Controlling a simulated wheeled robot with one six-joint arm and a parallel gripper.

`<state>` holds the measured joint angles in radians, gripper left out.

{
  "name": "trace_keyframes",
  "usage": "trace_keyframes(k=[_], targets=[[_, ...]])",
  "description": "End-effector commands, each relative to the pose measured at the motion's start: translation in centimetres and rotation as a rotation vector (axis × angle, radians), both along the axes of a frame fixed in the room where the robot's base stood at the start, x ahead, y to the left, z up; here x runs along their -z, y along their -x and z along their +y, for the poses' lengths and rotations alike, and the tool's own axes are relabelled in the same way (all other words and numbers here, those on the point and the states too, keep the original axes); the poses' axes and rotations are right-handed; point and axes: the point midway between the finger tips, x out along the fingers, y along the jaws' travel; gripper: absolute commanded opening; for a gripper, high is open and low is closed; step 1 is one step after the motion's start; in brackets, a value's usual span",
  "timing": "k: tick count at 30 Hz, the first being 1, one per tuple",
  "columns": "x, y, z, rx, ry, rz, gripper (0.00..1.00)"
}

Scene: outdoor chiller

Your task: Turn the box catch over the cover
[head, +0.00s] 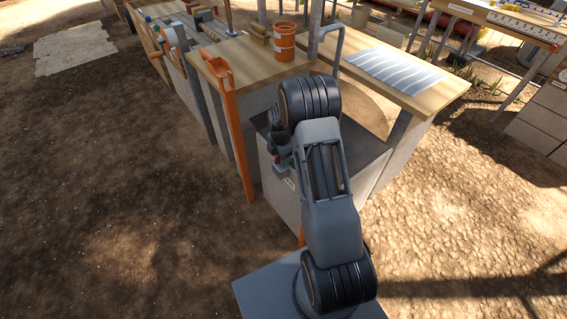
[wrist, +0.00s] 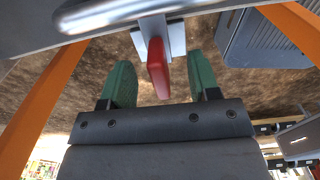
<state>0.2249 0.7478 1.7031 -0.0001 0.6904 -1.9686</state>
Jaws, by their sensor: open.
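A red catch (wrist: 158,68) on a pale grey bracket (wrist: 175,38) shows in the wrist view. My gripper (wrist: 159,62) has its two green fingers apart, one on each side of the red catch, with a visible gap to both. In the head view my gripper (head: 283,160) is at the upper left side of a grey box (head: 283,200) with a dark top, partly hidden by my arm. The catch cannot be made out there. I cannot tell which panel is the cover.
An orange post (head: 232,130) stands left of the box. A wooden bench with an orange bucket (head: 284,42) is behind, and a bench with a striped panel (head: 394,70) is at right. In the wrist view a grey ribbed panel (wrist: 262,42) is upper right. Open ground lies left.

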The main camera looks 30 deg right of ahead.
Motion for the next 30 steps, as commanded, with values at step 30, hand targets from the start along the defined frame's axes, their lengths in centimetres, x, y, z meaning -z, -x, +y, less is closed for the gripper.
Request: trace_keyframes(k=[30], targets=[[-6.0,0.0,0.0,0.001,0.000,-0.001,0.70]])
